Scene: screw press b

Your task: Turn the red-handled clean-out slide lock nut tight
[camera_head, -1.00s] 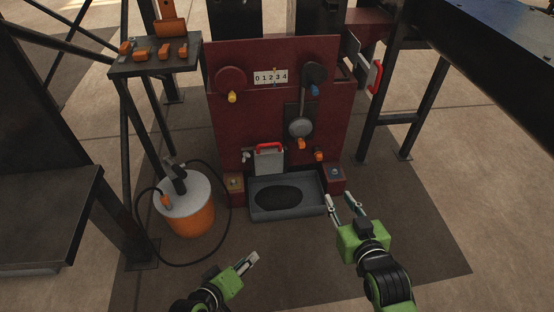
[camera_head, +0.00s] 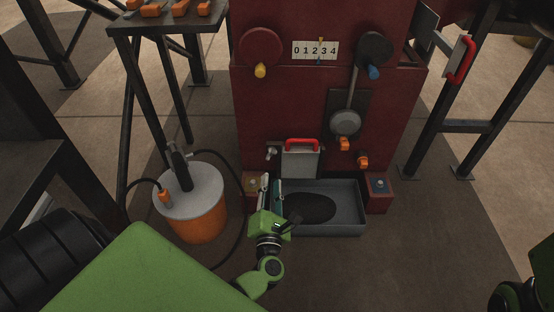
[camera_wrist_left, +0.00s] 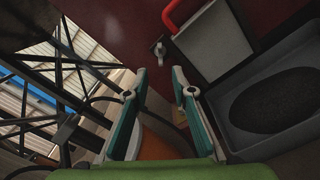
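The clean-out slide (camera_head: 300,163) is a grey plate with a red handle (camera_head: 302,143), low on the dark red press front. Its lock nut (camera_head: 271,153) is a small metal piece with a lever-like wing, just left of the plate. In the left wrist view the nut (camera_wrist_left: 160,50) shows beyond the fingertips, with the slide (camera_wrist_left: 215,40) to its right. My left gripper (camera_head: 270,182) is below the nut, fingers pointing up toward it. In the wrist view my left gripper (camera_wrist_left: 160,80) is open and empty, apart from the nut. My right gripper is out of view.
A grey tray (camera_head: 345,229) with a dark patch sits under the slide, right of my left gripper. An orange bucket (camera_head: 203,222) with a hose stands left. Orange knobs (camera_head: 344,144) and another red handle (camera_head: 461,60) are to the right.

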